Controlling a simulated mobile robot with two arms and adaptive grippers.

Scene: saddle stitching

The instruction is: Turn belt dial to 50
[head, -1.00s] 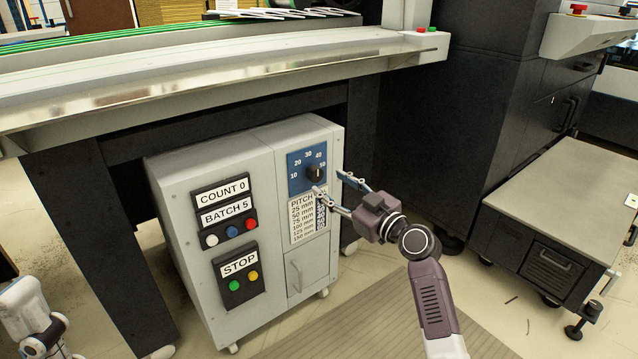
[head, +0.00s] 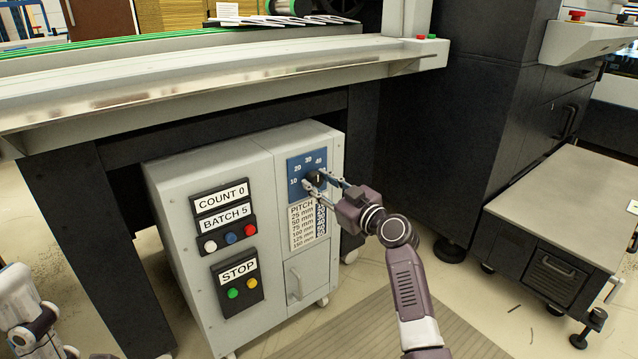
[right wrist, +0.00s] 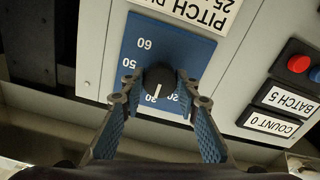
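The belt dial is a black knob (head: 317,178) on a blue plate (head: 294,166) on the grey control cabinet. In the right wrist view the scene is upside down; the knob (right wrist: 158,78) has a white pointer mark near the 30, and the 50 and 60 show on the plate (right wrist: 180,40). The 40 is hidden there behind a finger. My right gripper (head: 322,183) is at the dial, its fingers (right wrist: 160,84) on either side of the knob, seemingly with narrow gaps. Part of my left arm shows at the lower left; its fingers are not visible.
A pitch table label (head: 302,225) is just below the dial. Count and batch buttons (head: 230,238) and a stop panel (head: 238,282) are on the cabinet's left part. The conveyor edge (head: 220,80) overhangs the cabinet. A low grey-topped unit (head: 560,205) stands right, with open floor between.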

